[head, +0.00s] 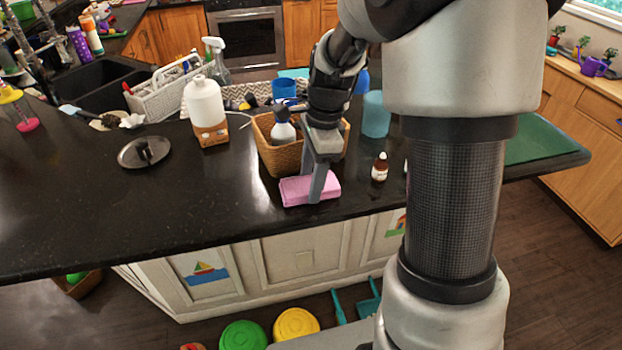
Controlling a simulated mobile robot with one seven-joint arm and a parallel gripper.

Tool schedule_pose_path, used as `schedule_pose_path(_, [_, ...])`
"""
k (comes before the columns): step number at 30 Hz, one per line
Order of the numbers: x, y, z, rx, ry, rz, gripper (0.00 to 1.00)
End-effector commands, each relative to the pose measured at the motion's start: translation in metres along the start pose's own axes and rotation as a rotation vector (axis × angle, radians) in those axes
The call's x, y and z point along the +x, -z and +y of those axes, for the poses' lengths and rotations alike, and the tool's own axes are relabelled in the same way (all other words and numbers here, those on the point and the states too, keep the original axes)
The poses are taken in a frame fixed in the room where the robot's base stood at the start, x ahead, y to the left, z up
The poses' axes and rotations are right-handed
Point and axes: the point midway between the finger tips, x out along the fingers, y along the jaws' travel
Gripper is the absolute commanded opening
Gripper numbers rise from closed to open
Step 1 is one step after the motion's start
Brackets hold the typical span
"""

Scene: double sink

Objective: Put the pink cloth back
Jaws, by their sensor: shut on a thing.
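The pink cloth (296,192) is a folded, flat bundle at the front edge of the dark counter, in front of a wicker basket (270,152). My gripper (318,192) points down over the cloth and is shut on it. One finger shows in front of the cloth; the other finger is hidden. I cannot tell whether the cloth rests on the counter or hangs just above it. The basket holds a white bottle (282,131) with a dark top, and my gripper partly covers the basket.
A small brown bottle (379,167) stands right of the cloth, near a teal cup (376,115). A large white bottle (205,102), a pot lid (144,152) and a grey caddy (165,95) stand to the left. The counter (90,215) is clear at front left.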

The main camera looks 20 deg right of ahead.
Motion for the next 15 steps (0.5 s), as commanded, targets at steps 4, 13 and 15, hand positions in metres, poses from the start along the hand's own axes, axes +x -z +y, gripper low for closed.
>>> schedule_pose_path(4, [0.0032, 0.0004, -0.0002, -0.001, 0.001, 0.0, 0.29])
schedule_pose_path(13, [0.0058, 0.0009, -0.0001, -0.001, 0.001, 0.0, 0.6])
schedule_pose_path(15, [0.0057, 0.0009, -0.0001, -0.001, 0.001, 0.0, 0.69])
